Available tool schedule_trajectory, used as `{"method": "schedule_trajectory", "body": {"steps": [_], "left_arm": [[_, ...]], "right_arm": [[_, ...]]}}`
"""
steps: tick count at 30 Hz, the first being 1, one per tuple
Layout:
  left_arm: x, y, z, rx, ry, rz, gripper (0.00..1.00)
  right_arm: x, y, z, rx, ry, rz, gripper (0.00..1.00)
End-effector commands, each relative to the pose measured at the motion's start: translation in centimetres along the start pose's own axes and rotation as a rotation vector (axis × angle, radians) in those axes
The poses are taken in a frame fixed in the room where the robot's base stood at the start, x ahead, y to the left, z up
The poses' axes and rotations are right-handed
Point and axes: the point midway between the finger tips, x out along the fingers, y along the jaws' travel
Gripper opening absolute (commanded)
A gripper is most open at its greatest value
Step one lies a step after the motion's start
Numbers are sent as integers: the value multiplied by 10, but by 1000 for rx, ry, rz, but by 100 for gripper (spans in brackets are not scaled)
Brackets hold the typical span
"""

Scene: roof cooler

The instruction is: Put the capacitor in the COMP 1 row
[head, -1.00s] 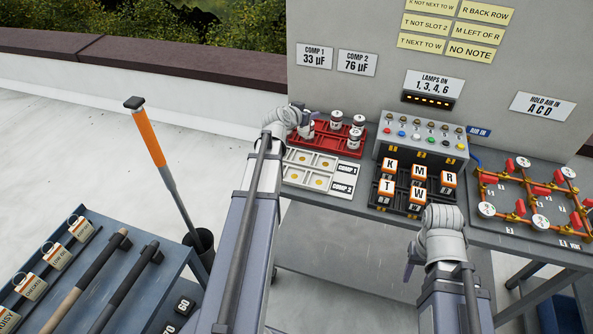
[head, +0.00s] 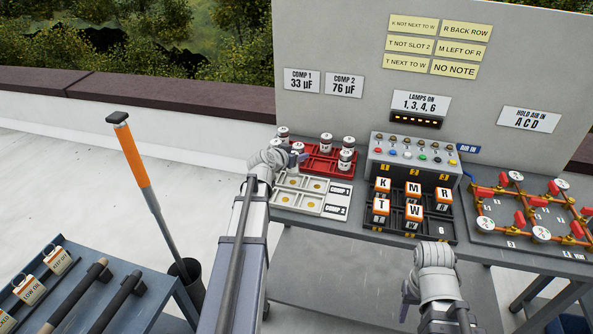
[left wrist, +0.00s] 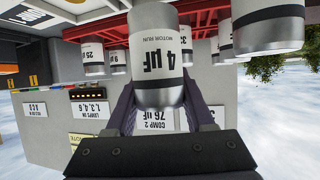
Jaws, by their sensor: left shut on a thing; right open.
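My left gripper (head: 297,157) is shut on a silver capacitor (left wrist: 160,60) with a white band reading 4 µF, shown close up in the left wrist view. In the head view this gripper is at the left end of the red rack (head: 322,170), partly hiding it. Other capacitors (head: 345,160) stand in the rack. In front of the rack lies a white tray (head: 310,209) with two rows of sockets, the COMP 1 row behind and the COMP 2 row in front. My right gripper (head: 408,291) is open, low in front of the bench; its fingers are partly hidden.
Signs on the panel read COMP 1 33 µF (head: 301,80) and COMP 2 76 µF (head: 344,85). Right of the trays stand a lamp box (head: 415,151) and a black rack (head: 441,229) of lettered blocks. Copper pipework with gauges (head: 541,235) lies at the far right.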

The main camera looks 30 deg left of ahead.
Motion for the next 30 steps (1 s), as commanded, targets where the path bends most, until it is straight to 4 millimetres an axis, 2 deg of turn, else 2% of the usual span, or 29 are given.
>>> {"method": "schedule_trajectory", "body": {"steps": [5, 14, 26, 27, 30], "left_arm": [[2, 0, 4, 0, 0, 0, 0], [16, 0, 34, 0, 0, 0, 0], [17, 0, 36, 0, 0, 0, 0], [17, 0, 36, 0, 0, 0, 55], [17, 0, 35, 0, 0, 0, 66]], "right_arm": [[5, 0, 0, 0, 0, 0, 50], [38, -4, -2, 0, 0, 0, 50], [39, -4, -2, 0, 0, 0, 50], [40, -4, -2, 0, 0, 0, 50], [38, -4, -2, 0, 0, 0, 50]]}}
